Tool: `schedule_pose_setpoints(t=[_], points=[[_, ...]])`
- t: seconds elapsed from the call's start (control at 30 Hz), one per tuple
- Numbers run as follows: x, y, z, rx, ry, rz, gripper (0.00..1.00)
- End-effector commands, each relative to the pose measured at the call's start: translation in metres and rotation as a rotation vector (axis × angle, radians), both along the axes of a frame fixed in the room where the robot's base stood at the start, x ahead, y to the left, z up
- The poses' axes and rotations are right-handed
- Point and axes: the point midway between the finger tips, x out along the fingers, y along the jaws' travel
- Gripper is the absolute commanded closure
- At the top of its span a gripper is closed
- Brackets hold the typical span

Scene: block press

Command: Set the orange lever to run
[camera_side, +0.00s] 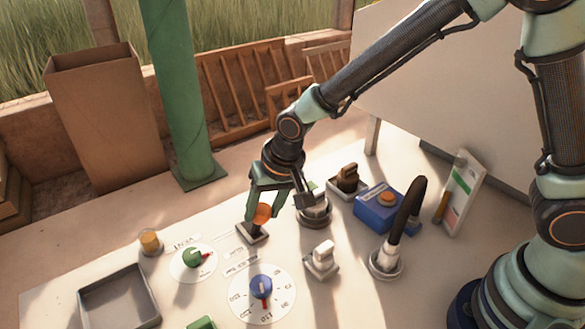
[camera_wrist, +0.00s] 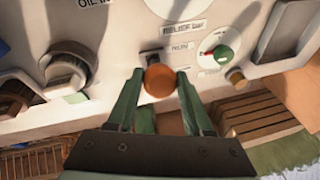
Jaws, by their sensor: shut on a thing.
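The orange lever has a round orange knob (camera_side: 262,213) above a small dark base (camera_side: 252,233) on the pale panel. The orange knob (camera_wrist: 159,82) is large in the middle of the wrist view. My gripper (camera_side: 264,217) is shut on the knob, with one green finger on each side of it. In the wrist view my gripper (camera_wrist: 161,76) reaches in from below with the knob between its fingertips. The lever's shaft is mostly hidden behind the knob and fingers. The small label by the lever is too blurred to read, so I cannot tell its setting.
A green knob dial (camera_side: 192,257) and a blue knob dial (camera_side: 262,288) sit close by. A grey round fitting (camera_side: 314,212), a white switch (camera_side: 322,258), a blue button box (camera_side: 382,208) and a tall black-handled lever (camera_side: 405,220) stand to the right. An empty tray (camera_side: 118,300) lies front left.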

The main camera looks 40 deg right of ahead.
Motion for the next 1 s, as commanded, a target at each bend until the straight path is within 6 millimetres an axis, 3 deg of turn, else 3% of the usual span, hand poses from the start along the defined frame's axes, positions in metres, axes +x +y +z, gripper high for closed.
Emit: schedule_pose_setpoints(t=[0.03,0.1,0.13,0.2,0.67,1.0], points=[[-0.011,0.000,-0.008,-0.017,0.031,0.011,1.00],[-0.011,0.000,-0.008,-0.017,0.031,0.011,1.00],[-0.011,0.000,-0.008,-0.017,0.031,0.011,0.38],[-0.010,0.000,-0.007,-0.015,0.028,0.010,0.19],[-0.008,-0.001,0.006,-0.008,0.015,0.007,0.19],[-0.024,-0.009,0.063,-0.007,0.013,0.007,0.19]])
